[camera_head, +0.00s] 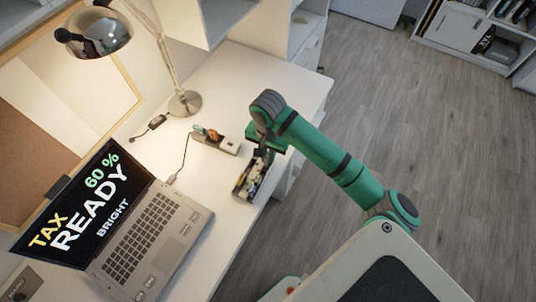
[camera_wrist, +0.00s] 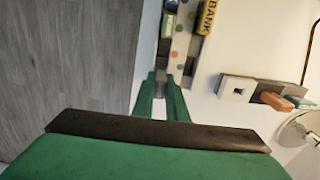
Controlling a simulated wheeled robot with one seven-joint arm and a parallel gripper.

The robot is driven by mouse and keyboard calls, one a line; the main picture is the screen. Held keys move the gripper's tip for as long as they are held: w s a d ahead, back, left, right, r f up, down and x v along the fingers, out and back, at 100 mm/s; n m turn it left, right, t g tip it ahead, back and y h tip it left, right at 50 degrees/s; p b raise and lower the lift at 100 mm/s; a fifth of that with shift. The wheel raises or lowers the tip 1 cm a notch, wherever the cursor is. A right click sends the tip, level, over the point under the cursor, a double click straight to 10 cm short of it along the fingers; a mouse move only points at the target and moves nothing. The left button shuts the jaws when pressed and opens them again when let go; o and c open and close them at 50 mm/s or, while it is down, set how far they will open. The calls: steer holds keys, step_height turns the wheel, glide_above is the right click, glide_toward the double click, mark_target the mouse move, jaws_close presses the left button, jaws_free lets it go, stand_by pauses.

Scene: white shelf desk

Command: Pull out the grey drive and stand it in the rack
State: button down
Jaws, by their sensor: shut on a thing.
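My gripper (camera_wrist: 161,88) is shut on a small grey piece, which I take as the grey drive (camera_wrist: 161,80); it shows only as a narrow strip between the fingertips. In the head view my gripper (camera_head: 260,153) is above the far end of the narrow rack (camera_head: 240,190). The rack is filled with several small items, and in the wrist view a dotted piece (camera_wrist: 181,45) and a yellow "BANK" box (camera_wrist: 207,17) show just beyond the fingers. I cannot tell whether the drive touches the rack.
A pale block (camera_head: 230,146) with an orange piece (camera_wrist: 273,100) stands left of my gripper in the head view; a square opening shows on its top. A laptop (camera_head: 150,225) and a lamp (camera_head: 184,103) stand further left. The desk edge is close on the right.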

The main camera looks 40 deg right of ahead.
steer(key=shift+f, duration=0.85)
steer(key=c, duration=1.7)
jaws_free()
step_height(320, 180, up, 11)
steer(key=shift+f, duration=0.1)
